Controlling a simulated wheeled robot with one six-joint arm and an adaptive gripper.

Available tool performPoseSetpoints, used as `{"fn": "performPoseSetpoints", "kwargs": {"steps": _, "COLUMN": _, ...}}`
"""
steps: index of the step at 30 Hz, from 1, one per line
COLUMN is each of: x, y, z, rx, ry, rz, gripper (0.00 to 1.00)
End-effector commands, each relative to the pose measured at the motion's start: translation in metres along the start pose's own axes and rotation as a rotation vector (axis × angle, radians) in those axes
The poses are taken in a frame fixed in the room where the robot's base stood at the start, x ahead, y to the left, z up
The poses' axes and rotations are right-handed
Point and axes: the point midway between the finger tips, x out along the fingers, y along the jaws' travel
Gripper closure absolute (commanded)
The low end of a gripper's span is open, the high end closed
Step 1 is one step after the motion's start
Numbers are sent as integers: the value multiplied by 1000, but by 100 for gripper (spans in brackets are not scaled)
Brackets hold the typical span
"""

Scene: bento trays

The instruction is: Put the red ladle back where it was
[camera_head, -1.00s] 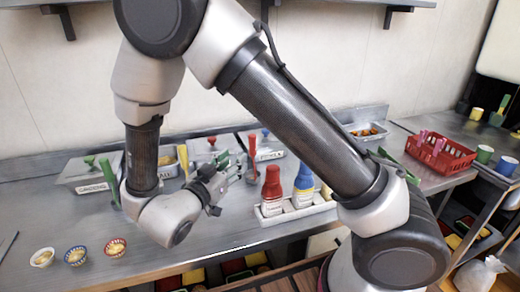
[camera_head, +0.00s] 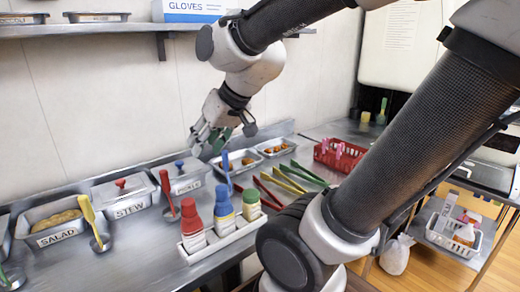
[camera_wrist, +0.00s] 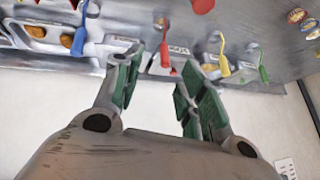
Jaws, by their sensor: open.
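The red ladle (camera_head: 167,190) stands upright on the steel counter, its bowl down, in front of the gap between the STEW container (camera_head: 125,197) and the blue-knobbed container (camera_head: 184,177). It also shows in the wrist view (camera_wrist: 165,54), between and beyond my fingers. My gripper (camera_head: 212,145) is open and empty, raised above the back of the counter, to the right of the red ladle and apart from it. In the wrist view both green-padded fingers (camera_wrist: 157,95) are spread with nothing between them.
A yellow ladle (camera_head: 92,214) stands by the SALAD container (camera_head: 57,223), and a blue ladle (camera_head: 227,172) stands to the right of the red one. A bottle caddy (camera_head: 224,234) with red, blue and green-topped bottles is at the front. Tongs (camera_head: 283,182) and a red basket (camera_head: 339,157) lie right.

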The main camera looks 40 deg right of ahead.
Motion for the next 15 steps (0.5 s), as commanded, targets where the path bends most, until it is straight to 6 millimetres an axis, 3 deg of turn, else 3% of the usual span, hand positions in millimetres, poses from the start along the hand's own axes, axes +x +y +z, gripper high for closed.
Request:
{"fn": "performPoseSetpoints", "kwargs": {"steps": 1, "x": -21, "y": 20, "z": 23, "rx": -10, "ry": -45, "rz": 55, "gripper": 59}}
{"fn": "performPoseSetpoints", "kwargs": {"steps": 3, "x": -42, "y": 42, "z": 51, "rx": -22, "ry": -113, "rz": 125, "gripper": 59}}
{"fn": "performPoseSetpoints", "kwargs": {"steps": 6, "x": -62, "y": 60, "z": 76, "rx": -25, "ry": -176, "rz": 193, "gripper": 59}}
{"fn": "performPoseSetpoints", "kwargs": {"steps": 9, "x": -70, "y": 67, "z": 86, "rx": -24, "ry": -203, "rz": 220, "gripper": 59}}
{"fn": "performPoseSetpoints", "kwargs": {"steps": 15, "x": -70, "y": 67, "z": 87, "rx": -26, "ry": -207, "rz": 221, "gripper": 59}}
